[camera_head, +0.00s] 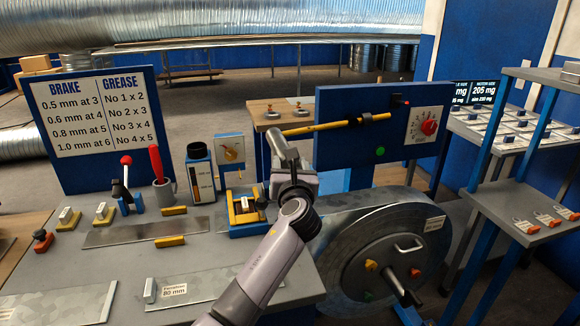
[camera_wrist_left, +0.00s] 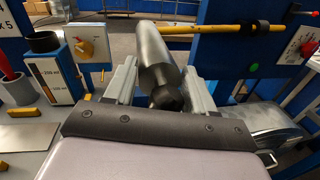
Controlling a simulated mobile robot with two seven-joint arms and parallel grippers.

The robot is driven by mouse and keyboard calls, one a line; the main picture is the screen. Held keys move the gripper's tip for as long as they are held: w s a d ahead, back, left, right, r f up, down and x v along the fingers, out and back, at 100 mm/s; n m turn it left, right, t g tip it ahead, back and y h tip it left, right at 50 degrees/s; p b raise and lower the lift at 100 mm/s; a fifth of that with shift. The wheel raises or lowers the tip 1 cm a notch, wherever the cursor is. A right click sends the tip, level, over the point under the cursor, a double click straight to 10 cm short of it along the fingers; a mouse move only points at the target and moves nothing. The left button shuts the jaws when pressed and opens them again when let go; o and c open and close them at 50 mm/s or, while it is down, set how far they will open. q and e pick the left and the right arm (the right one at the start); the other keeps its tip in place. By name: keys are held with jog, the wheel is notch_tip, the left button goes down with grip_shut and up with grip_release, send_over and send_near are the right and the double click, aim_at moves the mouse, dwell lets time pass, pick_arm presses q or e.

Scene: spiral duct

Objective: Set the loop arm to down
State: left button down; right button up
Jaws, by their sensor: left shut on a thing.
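The loop arm is a yellow bar (camera_head: 322,124) on the front of the blue panel (camera_head: 345,152), with a black collar near its right end. It runs nearly level, its left end slightly lower. In the left wrist view the bar (camera_wrist_left: 205,28) passes behind the top of a grey cylinder (camera_wrist_left: 152,52). The cylinder (camera_head: 281,145) sits at the bar's left end; the joint between them is not clear. My left gripper (camera_head: 291,168) is shut on the cylinder, with a finger on either side in the left wrist view (camera_wrist_left: 162,90). My right gripper is out of view.
A red knob (camera_head: 429,127) and a green button (camera_head: 380,151) are on the panel. A large metal coil reel (camera_head: 385,255) stands below it. The left bench (camera_head: 110,255) holds a sign (camera_head: 92,128), a mug (camera_head: 164,191) and small tools. A shelf (camera_head: 520,205) stands at right.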

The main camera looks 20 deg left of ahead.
pick_arm(q)
jog(key=f+n+b, duration=0.1)
jog(key=f+b, duration=0.2)
jog(key=d+f+n+b, duration=0.1)
jog(key=f+b, duration=0.2)
jog(key=w+f+n+b, duration=0.1)
jog(key=f+n+b, duration=0.1)
jog(key=f+b, duration=0.1)
jog(key=shift+d+b, duration=0.25)
jog(key=shift+b, duration=0.3)
jog(key=shift+r, duration=0.1)
jog(key=shift+c, duration=2)
grip_release()
